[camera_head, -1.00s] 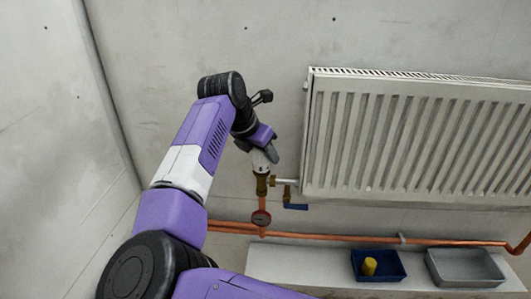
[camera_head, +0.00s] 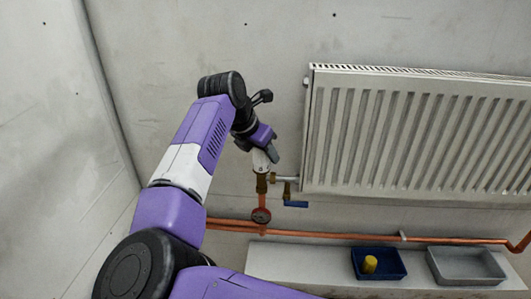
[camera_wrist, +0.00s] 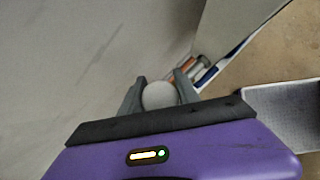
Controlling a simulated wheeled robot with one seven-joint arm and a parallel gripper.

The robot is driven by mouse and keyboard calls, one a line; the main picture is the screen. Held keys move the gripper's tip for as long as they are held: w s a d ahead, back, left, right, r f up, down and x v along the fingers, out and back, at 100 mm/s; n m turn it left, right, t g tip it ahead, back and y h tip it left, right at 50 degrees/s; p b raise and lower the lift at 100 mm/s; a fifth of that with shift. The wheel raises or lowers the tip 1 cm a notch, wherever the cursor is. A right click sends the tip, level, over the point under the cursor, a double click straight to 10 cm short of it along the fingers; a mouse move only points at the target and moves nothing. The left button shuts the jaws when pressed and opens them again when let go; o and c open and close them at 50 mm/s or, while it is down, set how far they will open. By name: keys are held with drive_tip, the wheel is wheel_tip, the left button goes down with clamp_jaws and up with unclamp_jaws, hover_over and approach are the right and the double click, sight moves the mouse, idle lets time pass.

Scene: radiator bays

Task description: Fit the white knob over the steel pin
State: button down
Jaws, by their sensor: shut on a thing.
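The white knob (camera_head: 261,160) is between the fingers of my gripper (camera_head: 264,150), just above the brass valve body (camera_head: 262,183) at the radiator's lower left. In the wrist view the knob's rounded end (camera_wrist: 159,95) shows between the two grey fingers of my gripper (camera_wrist: 159,94), which is shut on it. The knob looks upright and in line with the valve. The steel pin is hidden, so I cannot tell whether the knob is around it or just above it.
The white radiator (camera_head: 410,135) is close on the right. A blue tray (camera_head: 378,276) with a yellow piece (camera_head: 370,264) and a grey tray (camera_head: 466,268) stand on the ledge.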

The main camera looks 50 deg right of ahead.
drive_tip(key=c, duration=0.8)
unclamp_jaws()
drive_tip(key=shift+o, duration=0.3)
drive_tip(key=o, duration=0.4)
drive_tip(key=shift+r, duration=0.15)
drive_tip(key=shift+r+p, duration=2.4)
drive_tip(key=shift+r, duration=1.85)
